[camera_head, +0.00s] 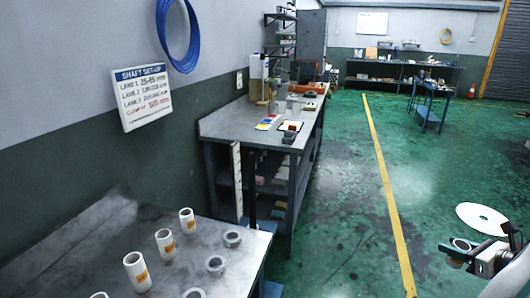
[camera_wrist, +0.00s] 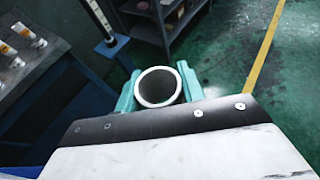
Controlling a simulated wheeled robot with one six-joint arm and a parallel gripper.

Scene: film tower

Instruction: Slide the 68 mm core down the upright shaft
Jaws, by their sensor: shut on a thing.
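My gripper (camera_wrist: 158,90) has teal fingers shut on a white-rimmed hollow core (camera_wrist: 146,103). I look into the core's dark bore from the wrist. In the head view my gripper (camera_head: 458,250) is at the lower right, out over the green floor and well right of the steel bench. A dark upright post (camera_head: 253,188), which looks like the shaft, stands beside a white marked strip (camera_head: 237,180) beyond the bench's far end. The strip also shows at the upper left in the wrist view (camera_wrist: 98,18). The held core is clear of the post. No size marking on it is readable.
White cores with orange labels (camera_head: 187,221) and several grey rings (camera_head: 215,264) stand on the steel bench (camera_head: 90,235). A cluttered workbench (camera_head: 225,125) lies beyond. A white disc (camera_head: 482,218) is near my gripper; its support is unclear. The central floor is open.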

